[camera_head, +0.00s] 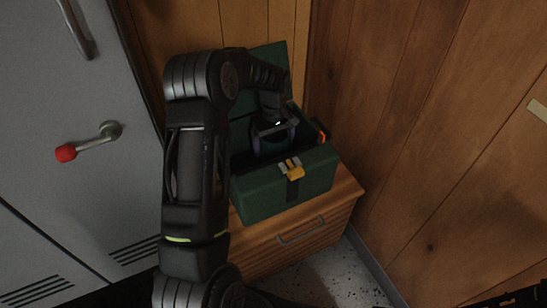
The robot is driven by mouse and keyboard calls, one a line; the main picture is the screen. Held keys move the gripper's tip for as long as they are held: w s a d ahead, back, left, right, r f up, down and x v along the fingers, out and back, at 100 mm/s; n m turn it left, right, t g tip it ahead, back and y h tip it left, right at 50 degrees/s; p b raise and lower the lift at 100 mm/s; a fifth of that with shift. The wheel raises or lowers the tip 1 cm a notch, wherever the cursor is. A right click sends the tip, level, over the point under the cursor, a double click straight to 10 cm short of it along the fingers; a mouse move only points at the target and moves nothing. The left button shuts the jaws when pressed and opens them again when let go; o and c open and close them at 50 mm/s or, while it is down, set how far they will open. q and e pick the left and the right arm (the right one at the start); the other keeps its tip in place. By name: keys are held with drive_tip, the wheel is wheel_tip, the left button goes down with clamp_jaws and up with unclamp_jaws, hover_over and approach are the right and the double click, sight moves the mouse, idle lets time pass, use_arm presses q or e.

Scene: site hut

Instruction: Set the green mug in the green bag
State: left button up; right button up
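The green bag (277,196) is a dark green, box-shaped case with a yellow front clasp. It stands open on a wooden drawer cabinet, its lid raised at the back. My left arm rises from the bottom of the view and bends over into the bag. My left gripper (275,135) is down inside the opening, pointing downward. Its fingertips are hidden or too dark to make out, so I cannot tell whether it holds anything. I cannot make out a green mug.
The wooden cabinet (315,232) has a metal drawer handle. A grey metal locker (75,130) with a red-tipped handle stands at the left. Wood-panelled walls close in behind and at the right. An orange item (320,132) shows at the bag's right edge. Speckled floor (340,275) is at the bottom.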

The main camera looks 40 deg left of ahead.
use_arm(q)
drive_tip(key=shift+f, duration=0.5)
drive_tip(key=shift+f+b, duration=0.35)
drive_tip(key=shift+f, duration=1.9)
drive_tip(key=shift+f, duration=0.15)
drive_tip(key=o, duration=1.4)
drive_tip(key=shift+o, duration=0.2)
